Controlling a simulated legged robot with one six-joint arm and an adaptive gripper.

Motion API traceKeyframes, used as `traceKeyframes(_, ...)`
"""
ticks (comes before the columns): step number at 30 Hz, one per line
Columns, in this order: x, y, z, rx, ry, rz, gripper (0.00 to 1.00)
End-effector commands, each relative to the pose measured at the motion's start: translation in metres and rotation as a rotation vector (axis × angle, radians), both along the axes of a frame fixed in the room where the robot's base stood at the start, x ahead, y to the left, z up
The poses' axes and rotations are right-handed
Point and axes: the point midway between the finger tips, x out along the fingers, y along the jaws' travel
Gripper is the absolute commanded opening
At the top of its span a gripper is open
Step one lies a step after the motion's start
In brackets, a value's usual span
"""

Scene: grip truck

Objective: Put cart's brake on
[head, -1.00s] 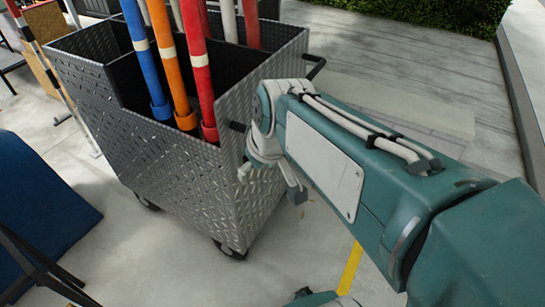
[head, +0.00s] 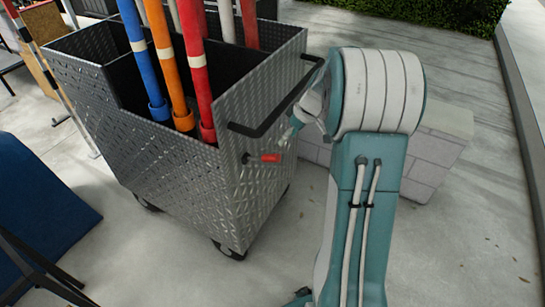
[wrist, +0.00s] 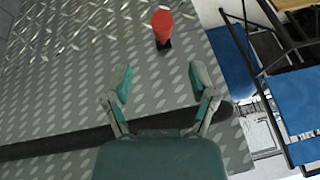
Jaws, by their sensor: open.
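The cart (head: 200,200) is a grey diamond-plate box on black wheels, left of my arm in the head view. A red-gripped brake lever (head: 270,157) sticks out from its right end panel, below the black push bar (head: 285,105). In the wrist view the red lever (wrist: 162,25) is at the top, ahead of and between my fingertips, apart from them. My gripper (wrist: 162,80) is open and empty, with two teal-and-grey fingers spread over the cart's patterned panel. In the head view my gripper is small beside the push bar and partly hidden by my arm.
The push bar (wrist: 60,145) crosses behind my fingers in the wrist view. Blue, orange and red poles (head: 195,70) stand in the cart. A low block wall (head: 435,150) is right of my arm. Blue panels (head: 40,200) stand at left.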

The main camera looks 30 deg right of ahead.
Motion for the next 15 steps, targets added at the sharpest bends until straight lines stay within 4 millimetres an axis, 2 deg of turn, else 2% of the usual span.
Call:
traceKeyframes(5,0.005,0.007,-0.019,0.003,0.004,0.003,0.74)
traceKeyframes(15,0.021,0.027,-0.075,0.001,0.005,0.003,0.74)
